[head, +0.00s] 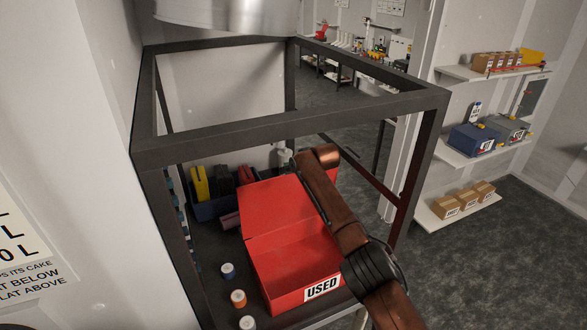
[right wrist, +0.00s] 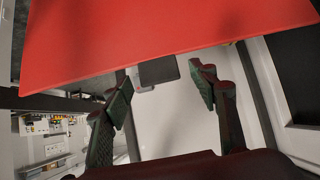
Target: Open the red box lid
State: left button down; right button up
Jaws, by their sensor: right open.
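The red box (head: 278,296) stands on a low shelf inside a dark metal frame, with a "USED" label on its front. Its red lid (head: 280,208) is raised, tilted up at the back edge, and the box's inside shows. My right arm comes in from the lower right, over the box's right side, and its far end is at the lid's upper right. The right gripper's fingers are hidden in the head view. In the right wrist view my right gripper (right wrist: 163,90) is open and empty, with the red lid (right wrist: 160,38) close across the top of the picture. My left gripper is not in view.
The dark frame's bars (head: 290,127) surround the shelf above and at the sides. A blue bin (head: 210,211) with yellow and dark items stands behind the box. Wall shelves (head: 470,155) are at the right.

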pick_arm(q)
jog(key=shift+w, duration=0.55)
pick_arm(e)
jog(key=shift+s, duration=0.1)
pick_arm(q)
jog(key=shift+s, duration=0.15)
pick_arm(e)
jog(key=v, duration=1.1)
jog(key=shift+s+d+r, duration=0.2)
jog(key=shift+r, duration=0.1)
jog(key=shift+f, duration=0.1)
